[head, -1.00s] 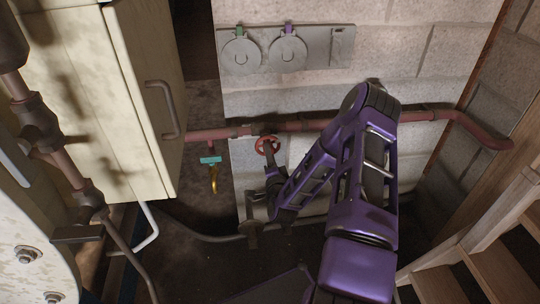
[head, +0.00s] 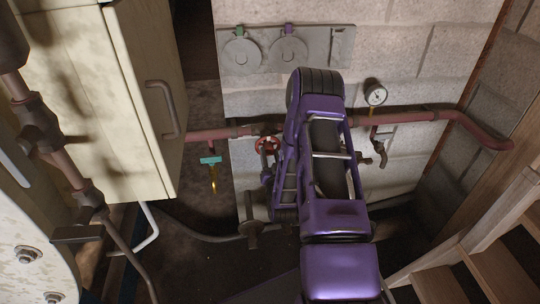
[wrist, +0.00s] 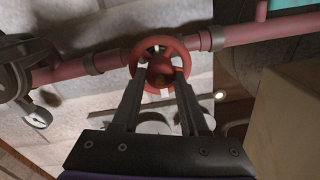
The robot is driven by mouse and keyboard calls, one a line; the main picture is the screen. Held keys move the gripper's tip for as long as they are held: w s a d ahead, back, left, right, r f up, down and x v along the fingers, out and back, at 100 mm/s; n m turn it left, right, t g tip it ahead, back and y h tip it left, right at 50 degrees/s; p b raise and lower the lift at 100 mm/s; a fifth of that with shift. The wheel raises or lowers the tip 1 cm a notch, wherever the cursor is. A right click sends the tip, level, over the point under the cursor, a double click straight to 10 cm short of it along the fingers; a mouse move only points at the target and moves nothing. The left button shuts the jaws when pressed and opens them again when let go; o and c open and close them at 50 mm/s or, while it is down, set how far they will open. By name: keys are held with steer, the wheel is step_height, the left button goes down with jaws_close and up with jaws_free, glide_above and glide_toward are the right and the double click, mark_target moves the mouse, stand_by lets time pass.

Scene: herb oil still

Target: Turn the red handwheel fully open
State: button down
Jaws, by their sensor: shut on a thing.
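The red handwheel (head: 262,144) sits on the red pipe along the block wall in the head view, partly covered by my purple arm. In the wrist view the handwheel (wrist: 160,46) is at the upper middle. My gripper (wrist: 160,75) has its two dark fingers reaching to the wheel, one at each side of its lower half, and is shut on it. In the head view only a little of the gripper shows beside my arm. I cannot tell from the frames how far the wheel is turned.
A cream cabinet (head: 140,100) stands left of the wheel. A teal-handled valve (head: 210,160) hangs between them. A pressure gauge (head: 375,95) and a small tap (head: 380,153) are right of my arm. Wooden stairs (head: 480,245) are at lower right. A grey plate (head: 318,50) is above.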

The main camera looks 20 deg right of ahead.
steer(key=n, duration=0.5)
steer(key=shift+a+n, duration=0.1)
steer(key=shift+n, duration=0.2)
steer(key=n, duration=0.4)
steer(key=shift+n, duration=0.3)
steer(key=n, duration=0.4)
steer(key=shift+n, duration=2.2)
steer(key=shift+c, duration=2.2)
jaws_free()
